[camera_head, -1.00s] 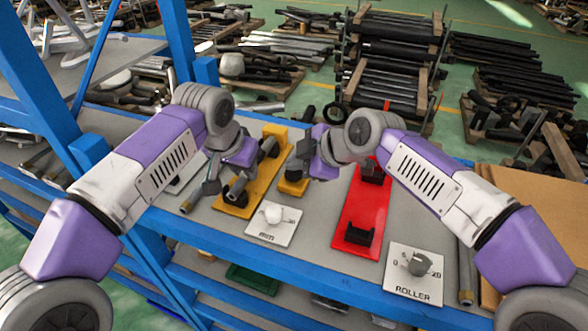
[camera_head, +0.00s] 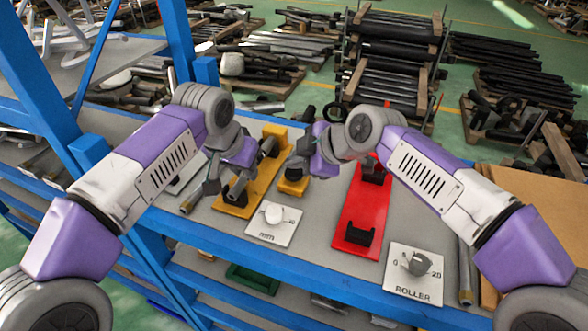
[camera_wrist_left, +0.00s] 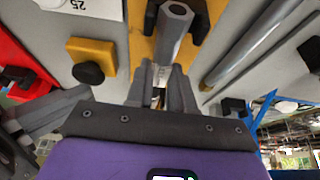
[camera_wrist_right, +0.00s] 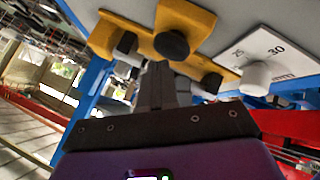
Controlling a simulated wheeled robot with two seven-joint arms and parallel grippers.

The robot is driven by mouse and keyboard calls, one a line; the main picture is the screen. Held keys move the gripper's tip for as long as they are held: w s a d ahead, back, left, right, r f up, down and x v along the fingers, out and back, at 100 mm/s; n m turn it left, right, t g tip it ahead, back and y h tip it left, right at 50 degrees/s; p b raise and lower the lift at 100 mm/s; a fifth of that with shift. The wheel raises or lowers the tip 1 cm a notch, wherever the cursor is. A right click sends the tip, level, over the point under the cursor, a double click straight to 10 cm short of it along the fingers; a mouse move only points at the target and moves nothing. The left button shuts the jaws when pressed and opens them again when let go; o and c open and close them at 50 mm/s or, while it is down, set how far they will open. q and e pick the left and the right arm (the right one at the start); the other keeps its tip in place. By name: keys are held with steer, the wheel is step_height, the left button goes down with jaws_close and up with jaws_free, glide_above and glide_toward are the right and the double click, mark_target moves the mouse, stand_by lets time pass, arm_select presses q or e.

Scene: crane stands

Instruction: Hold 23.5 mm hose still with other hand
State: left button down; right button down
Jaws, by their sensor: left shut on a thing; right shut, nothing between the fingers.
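The grey hose (camera_head: 236,189) lies along the yellow stand (camera_head: 237,207), held in its black supports. In the left wrist view the hose (camera_wrist_left: 174,32) runs toward the fingers with its hollow end facing away. My left gripper (camera_head: 214,183) is shut on it; the fingers (camera_wrist_left: 161,88) partly hide the grip. My right gripper (camera_head: 291,165) is shut and empty, beside the yellow block (camera_head: 293,186) with a black knob. In the right wrist view its fingers (camera_wrist_right: 156,85) point at that black knob (camera_wrist_right: 171,44), and I cannot tell whether they touch it.
A roller dial plate (camera_head: 413,272) is at front right. A loose rod (camera_wrist_left: 262,42) lies beside the yellow stand.

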mark_target(297, 173)
steer(key=shift+r, duration=0.4)
steer(key=shift+r, duration=2.55)
arm_select(q)
steer(key=c, duration=0.9)
jaws_free()
steer(key=shift+r, duration=0.15)
steer(key=v, duration=1.1)
steer(key=shift+s+r, duration=0.2)
steer(key=shift+r, duration=0.15)
